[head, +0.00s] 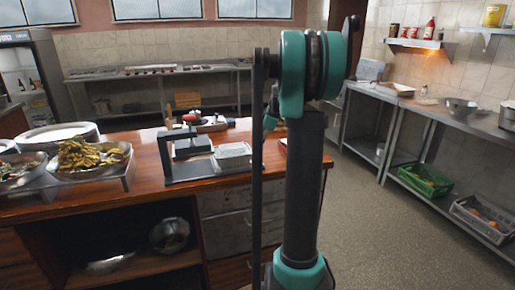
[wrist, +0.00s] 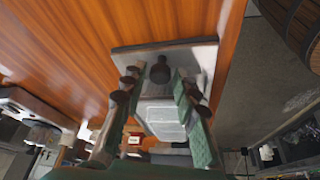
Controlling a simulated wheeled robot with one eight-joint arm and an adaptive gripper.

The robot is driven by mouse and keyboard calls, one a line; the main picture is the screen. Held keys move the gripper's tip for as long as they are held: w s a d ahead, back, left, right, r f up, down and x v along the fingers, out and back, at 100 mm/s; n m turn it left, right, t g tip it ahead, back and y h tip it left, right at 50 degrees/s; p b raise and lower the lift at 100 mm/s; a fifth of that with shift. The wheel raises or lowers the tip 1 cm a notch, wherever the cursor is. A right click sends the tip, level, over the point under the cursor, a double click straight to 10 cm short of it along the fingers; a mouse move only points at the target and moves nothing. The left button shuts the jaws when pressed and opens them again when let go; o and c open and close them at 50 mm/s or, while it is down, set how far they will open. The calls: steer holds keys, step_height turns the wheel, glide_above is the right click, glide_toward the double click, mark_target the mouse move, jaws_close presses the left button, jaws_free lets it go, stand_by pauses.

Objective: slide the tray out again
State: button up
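A small grill-like device stands on the wooden counter, with a dark frame (head: 174,150) and a red knob on top. A pale, box-like tray (head: 232,151) sits at its right side. In the wrist view the pale tray (wrist: 165,121) lies below and between my fingers. Above it in that picture is a grey plate (wrist: 198,56) with a dark upright peg (wrist: 160,69). My gripper (wrist: 159,80) is open, with the peg between the fingertips in the picture. I cannot tell whether a finger touches it. My gripper is not clear in the head view.
A pan of fried food (head: 92,158) and a stack of plates (head: 58,135) stand on the counter's left. Open shelves with bowls (head: 169,235) are below. A steel table (head: 440,112) runs along the right wall, with a green crate (head: 425,180) below. The floor (head: 372,225) between is clear.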

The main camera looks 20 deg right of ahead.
steer(key=v, duration=1.2)
steer(key=shift+s+f, duration=0.1)
